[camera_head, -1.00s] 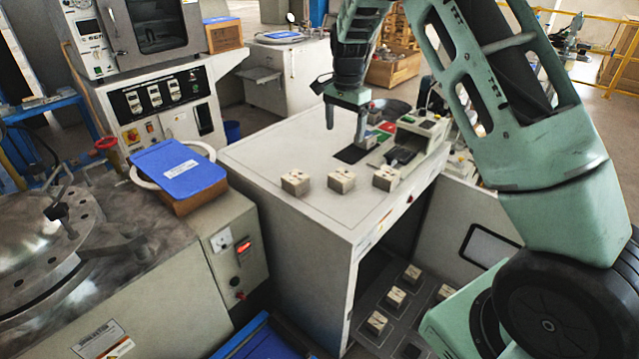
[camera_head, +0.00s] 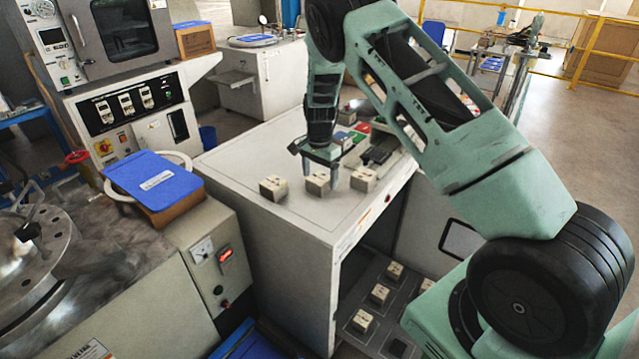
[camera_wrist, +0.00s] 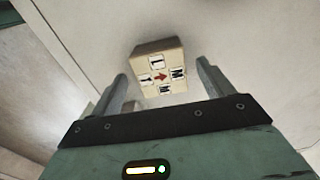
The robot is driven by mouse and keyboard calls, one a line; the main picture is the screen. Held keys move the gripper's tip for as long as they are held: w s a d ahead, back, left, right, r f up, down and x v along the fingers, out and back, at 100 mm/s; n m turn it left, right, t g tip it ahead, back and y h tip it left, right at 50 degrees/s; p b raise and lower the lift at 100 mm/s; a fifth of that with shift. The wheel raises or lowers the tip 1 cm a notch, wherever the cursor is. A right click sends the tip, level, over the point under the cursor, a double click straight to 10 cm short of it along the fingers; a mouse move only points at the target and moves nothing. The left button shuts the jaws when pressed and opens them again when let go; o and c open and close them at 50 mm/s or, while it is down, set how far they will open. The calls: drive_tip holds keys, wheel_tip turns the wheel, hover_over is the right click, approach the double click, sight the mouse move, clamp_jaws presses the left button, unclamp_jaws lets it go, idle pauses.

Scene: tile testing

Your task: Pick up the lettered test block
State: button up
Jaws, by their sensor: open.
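Three small cream blocks stand in a row on the pale cabinet top (camera_head: 240,150): a left one (camera_head: 273,187), a middle one (camera_head: 317,184) and a right one (camera_head: 363,179). My gripper (camera_head: 322,171) is open and points down at the middle block. In the wrist view one block (camera_wrist: 160,72) shows black letters, including L and M, around a red arrow. It lies between and slightly beyond the two fingertips of my gripper (camera_wrist: 162,72), with a visible gap on each side. It looks turned slightly relative to the fingers. I cannot tell the exact height gap.
More similar blocks (camera_head: 379,293) sit on the dark lower shelf under the cabinet top. A device with a red and green panel (camera_head: 362,128) stands behind the row. A blue binder (camera_head: 155,180) lies on a box at left. The cabinet top left of the row is clear.

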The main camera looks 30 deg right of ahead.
drive_tip(key=shift+f, duration=1.4)
drive_tip(key=c, duration=1.3)
drive_tip(key=shift+w+r, duration=0.1)
